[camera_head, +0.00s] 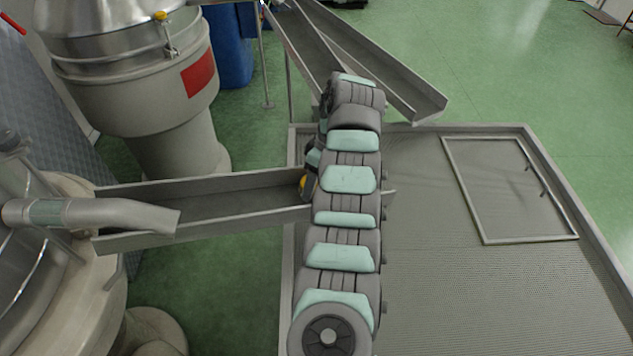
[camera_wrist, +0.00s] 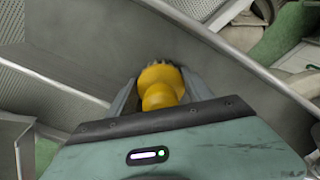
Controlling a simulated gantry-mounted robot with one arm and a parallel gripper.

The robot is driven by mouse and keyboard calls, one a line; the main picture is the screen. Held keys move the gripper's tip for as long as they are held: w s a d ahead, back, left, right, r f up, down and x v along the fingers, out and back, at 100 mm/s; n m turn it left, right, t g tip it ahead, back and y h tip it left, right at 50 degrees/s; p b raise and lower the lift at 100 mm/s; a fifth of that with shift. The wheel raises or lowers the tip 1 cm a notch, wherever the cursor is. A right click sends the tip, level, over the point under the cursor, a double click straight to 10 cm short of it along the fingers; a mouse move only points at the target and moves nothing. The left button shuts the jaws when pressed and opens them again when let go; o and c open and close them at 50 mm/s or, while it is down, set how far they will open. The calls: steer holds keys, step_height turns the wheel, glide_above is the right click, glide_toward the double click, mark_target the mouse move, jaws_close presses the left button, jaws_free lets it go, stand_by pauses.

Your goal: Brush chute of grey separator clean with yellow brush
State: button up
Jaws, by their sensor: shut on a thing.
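My gripper (camera_wrist: 160,92) is shut on the yellow brush (camera_wrist: 162,76), one finger on each side of its rounded yellow body. Dark bristles show at its far edge. In the head view a small bit of the yellow brush (camera_head: 303,184) shows beside my arm, at the right end of a grey metal chute (camera_head: 230,200). In the wrist view the brush is over or at this trough (camera_wrist: 95,60); I cannot tell whether the bristles touch it. The chute runs left to a spout (camera_head: 95,213) on a cream-coloured machine (camera_head: 70,300). A greyer separator (camera_head: 135,95) with a red label stands behind.
Two more metal chutes (camera_head: 385,75) slope down at the top middle. A grated platform with a raised rim (camera_head: 560,170) and a framed hatch (camera_head: 510,190) fills the right. A blue container (camera_head: 232,55) stands behind. Green floor is open at upper right.

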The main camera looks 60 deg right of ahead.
steer(key=shift+a+r, duration=0.2)
steer(key=shift+r, duration=0.1)
steer(key=shift+p+v, duration=1.45)
steer(key=shift+v, duration=1.15)
steer(key=shift+d, duration=0.1)
steer(key=shift+p+v, duration=0.6)
steer(key=shift+v, duration=1)
steer(key=shift+s, duration=0.1)
